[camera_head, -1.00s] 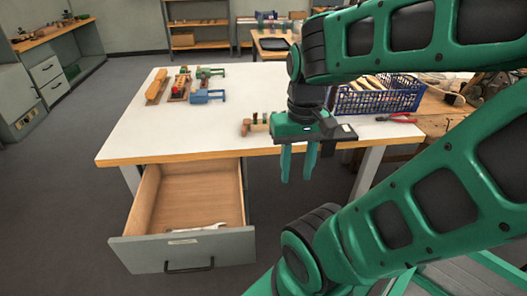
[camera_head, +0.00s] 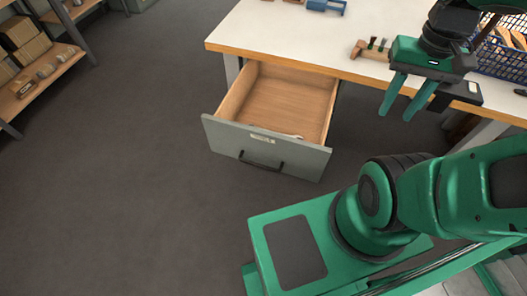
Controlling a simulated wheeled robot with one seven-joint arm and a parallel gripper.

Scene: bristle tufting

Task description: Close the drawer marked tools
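A grey-fronted wooden drawer (camera_head: 225,139) hangs pulled out under the front edge of the white-topped table (camera_head: 290,30). Its front carries a dark bar handle (camera_head: 262,163) and a small pale label (camera_head: 263,139) too small to read. A metal tool, mostly hidden by the front panel, lies inside near the front. My gripper (camera_head: 396,118) points down to the right of the drawer, in front of the table edge and apart from both. Its two green fingers are spread with nothing between them.
A small wooden piece with dark tufts (camera_head: 371,49) lies near the table's front edge. Shelves (camera_head: 40,80) stand far left. The floor in front of the drawer is clear.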

